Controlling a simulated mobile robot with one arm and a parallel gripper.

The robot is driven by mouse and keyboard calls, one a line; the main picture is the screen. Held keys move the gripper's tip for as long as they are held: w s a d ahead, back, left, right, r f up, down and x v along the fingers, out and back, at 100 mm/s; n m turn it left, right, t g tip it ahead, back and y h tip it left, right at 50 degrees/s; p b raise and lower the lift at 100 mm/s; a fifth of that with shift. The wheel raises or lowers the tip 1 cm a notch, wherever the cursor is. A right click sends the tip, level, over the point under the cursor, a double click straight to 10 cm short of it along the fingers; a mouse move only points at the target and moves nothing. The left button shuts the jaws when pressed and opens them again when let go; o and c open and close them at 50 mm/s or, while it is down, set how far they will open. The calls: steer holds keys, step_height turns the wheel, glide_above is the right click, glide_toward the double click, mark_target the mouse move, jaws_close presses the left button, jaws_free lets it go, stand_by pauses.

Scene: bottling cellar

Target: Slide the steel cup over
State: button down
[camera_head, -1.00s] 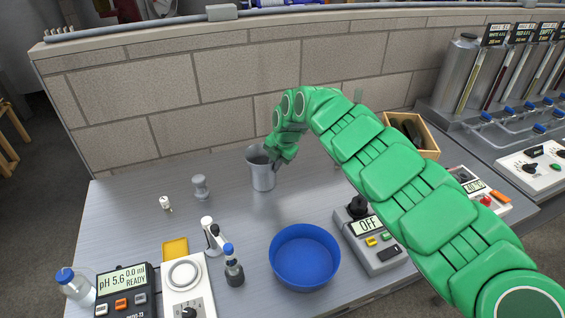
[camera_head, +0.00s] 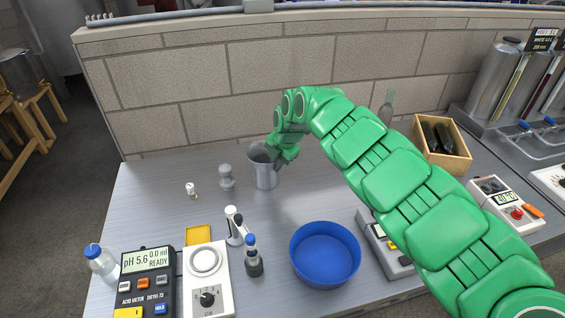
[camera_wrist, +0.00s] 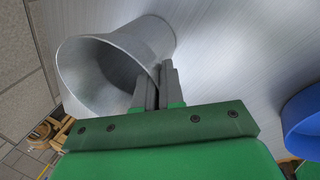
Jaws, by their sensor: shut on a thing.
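The steel cup (camera_head: 264,174) stands upright on the bench near the back wall, its mouth up. My gripper (camera_head: 279,164) comes in from its right side at the rim. In the wrist view the cup (camera_wrist: 152,40) shows its wide open mouth, and it looks empty. The gripper's two grey fingers (camera_wrist: 157,88) are shut on the cup's rim wall, one finger inside the mouth and one outside.
A blue bowl (camera_head: 325,268) sits in front to the right. A wooden box (camera_head: 455,162) with dark items stands behind my arm.

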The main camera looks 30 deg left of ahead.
steer(key=shift+s+a, duration=0.1)
stand_by(0.3)
steer(key=c, duration=1.2)
jaws_free()
steer(key=shift+o, duration=0.2)
steer(key=v, duration=0.7)
steer(key=shift+r, duration=0.35)
